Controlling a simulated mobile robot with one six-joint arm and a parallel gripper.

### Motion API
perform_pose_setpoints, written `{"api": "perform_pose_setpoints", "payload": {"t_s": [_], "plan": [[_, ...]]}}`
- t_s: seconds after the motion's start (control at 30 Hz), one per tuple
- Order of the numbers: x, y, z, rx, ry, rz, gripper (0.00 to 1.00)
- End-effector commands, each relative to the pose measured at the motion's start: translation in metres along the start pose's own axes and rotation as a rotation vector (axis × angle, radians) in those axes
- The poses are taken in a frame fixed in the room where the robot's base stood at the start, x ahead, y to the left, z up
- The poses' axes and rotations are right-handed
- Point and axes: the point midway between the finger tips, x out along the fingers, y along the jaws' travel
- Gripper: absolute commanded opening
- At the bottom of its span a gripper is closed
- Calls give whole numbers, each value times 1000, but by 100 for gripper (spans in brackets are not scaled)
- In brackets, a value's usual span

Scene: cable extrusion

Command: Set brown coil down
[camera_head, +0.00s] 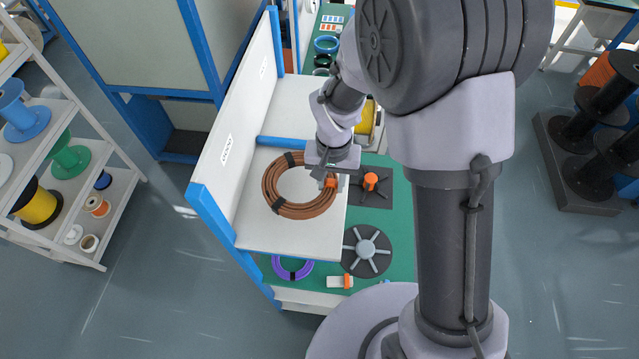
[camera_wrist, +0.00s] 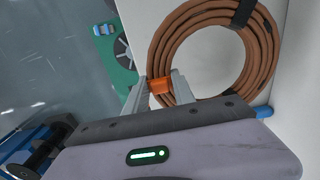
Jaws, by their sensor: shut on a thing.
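The brown coil (camera_head: 268,184) lies flat on, or just above, the white shelf board (camera_head: 285,240); I cannot tell if it touches. Black ties bind it at several places. It also shows in the wrist view (camera_wrist: 172,42), large and round. My gripper (camera_head: 329,181) is at the coil's right side, near the board's right edge. In the wrist view my gripper (camera_wrist: 160,90) has its two fingers shut on the coil's near-left rim, with an orange piece between them. The part of the coil between the fingers is mostly hidden.
A blue bar (camera_head: 280,142) crosses the board behind the coil. Below and right is a green surface (camera_head: 400,215) with a grey spoked disc (camera_head: 366,250), an orange-knobbed dark plate (camera_head: 371,183) and a purple coil (camera_head: 292,270). A spool rack (camera_head: 75,170) stands at left.

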Motion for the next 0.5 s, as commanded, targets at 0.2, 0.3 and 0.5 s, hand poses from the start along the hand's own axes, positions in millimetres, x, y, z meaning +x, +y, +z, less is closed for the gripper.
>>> {"api": "perform_pose_setpoints", "payload": {"t_s": [0.2, 0.3, 0.5], "plan": [[14, -22, 1, 1, -4, 2, 0], [31, -21, 1, 1, -2, 1, 0], [37, -22, 0, 1, 2, -1, 0]]}}
